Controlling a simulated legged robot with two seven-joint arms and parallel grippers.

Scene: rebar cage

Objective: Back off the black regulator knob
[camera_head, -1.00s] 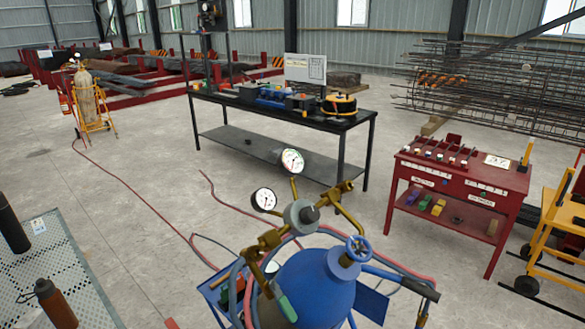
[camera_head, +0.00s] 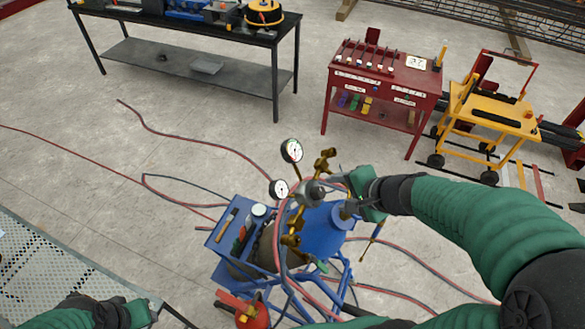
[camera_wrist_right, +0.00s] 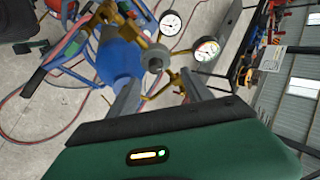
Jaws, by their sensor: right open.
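The black regulator knob (camera_wrist_right: 154,65) shows in the right wrist view on the grey regulator body, between and beyond my finger tips. In the head view the regulator (camera_head: 312,192) sits on the blue cylinder (camera_head: 322,222), with two white gauges (camera_head: 291,151) beside it. My right gripper (camera_head: 345,199) reaches in from the right, close to the regulator. In the right wrist view its two fingers (camera_wrist_right: 158,95) are apart with nothing between them, and I see no contact with the knob. My left gripper (camera_head: 152,308) is low at the left, away from the cylinder; its jaw opening is unclear.
The blue cart (camera_head: 236,232) carries the cylinder and tools, with red and blue hoses looping around. A red extinguisher (camera_head: 252,312) stands at its front. A perforated table (camera_head: 45,275) is at left. A red tool bench (camera_head: 385,85) and yellow cart (camera_head: 492,115) stand behind right.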

